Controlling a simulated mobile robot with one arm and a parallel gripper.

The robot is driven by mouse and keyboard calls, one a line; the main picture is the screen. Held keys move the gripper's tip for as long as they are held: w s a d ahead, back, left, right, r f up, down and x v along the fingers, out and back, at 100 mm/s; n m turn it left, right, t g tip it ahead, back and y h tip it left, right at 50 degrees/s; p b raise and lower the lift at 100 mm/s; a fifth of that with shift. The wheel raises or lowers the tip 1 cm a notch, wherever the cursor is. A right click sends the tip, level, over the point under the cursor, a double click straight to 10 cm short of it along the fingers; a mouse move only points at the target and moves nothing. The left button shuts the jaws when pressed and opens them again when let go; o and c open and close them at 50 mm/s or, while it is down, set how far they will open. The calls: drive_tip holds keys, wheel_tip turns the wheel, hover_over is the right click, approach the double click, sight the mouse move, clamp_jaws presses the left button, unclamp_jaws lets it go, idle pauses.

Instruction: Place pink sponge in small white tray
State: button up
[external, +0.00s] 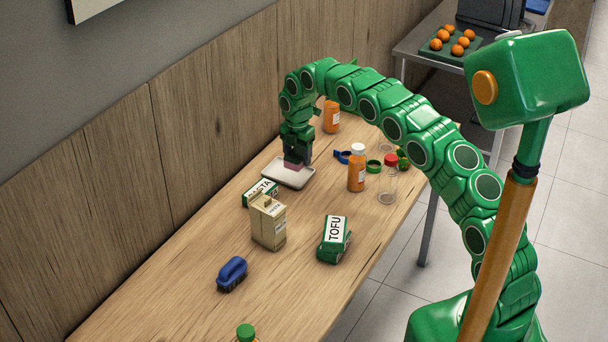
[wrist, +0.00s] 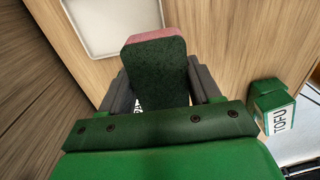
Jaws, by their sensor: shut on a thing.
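The pink sponge (wrist: 157,66) has a dark green face and a pink edge, and sits between the two dark fingers of my gripper (wrist: 163,88) in the wrist view. In the external view my gripper (external: 296,152) points down with the sponge (external: 294,163) at its tip. The small white tray (external: 283,180) lies flat on the table, and the sponge overlaps its back part in this view. The tray (wrist: 112,28) shows empty at the top left of the wrist view, beyond the sponge. I cannot tell whether the sponge touches the tray.
Orange bottles (external: 357,168) and a clear red-capped bottle (external: 388,184) stand right. A blue object (external: 232,273) lies nearer. The wooden wall runs behind.

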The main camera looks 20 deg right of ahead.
sight(294, 158)
drive_tip(key=shift+w+a+f, duration=0.25)
drive_tip(key=shift+w+f, duration=0.3)
drive_tip(key=shift+f, duration=0.1)
drive_tip(key=shift+w+a+f, duration=0.15)
drive_tip(key=shift+w+f, duration=0.25)
drive_tip(key=shift+f, duration=0.35)
drive_tip(key=shift+w+a+f, duration=0.15)
drive_tip(key=shift+w+f, duration=0.2)
drive_tip(key=shift+w, duration=0.1)
drive_tip(key=shift+f, duration=0.1)
drive_tip(key=shift+w+a+f, duration=0.1)
drive_tip(key=shift+w+f, duration=0.1)
drive_tip(key=shift+f, duration=0.1)
drive_tip(key=shift+w+f, duration=0.1)
drive_tip(key=shift+f, duration=1.4)
drive_tip(key=shift+f, duration=0.6)
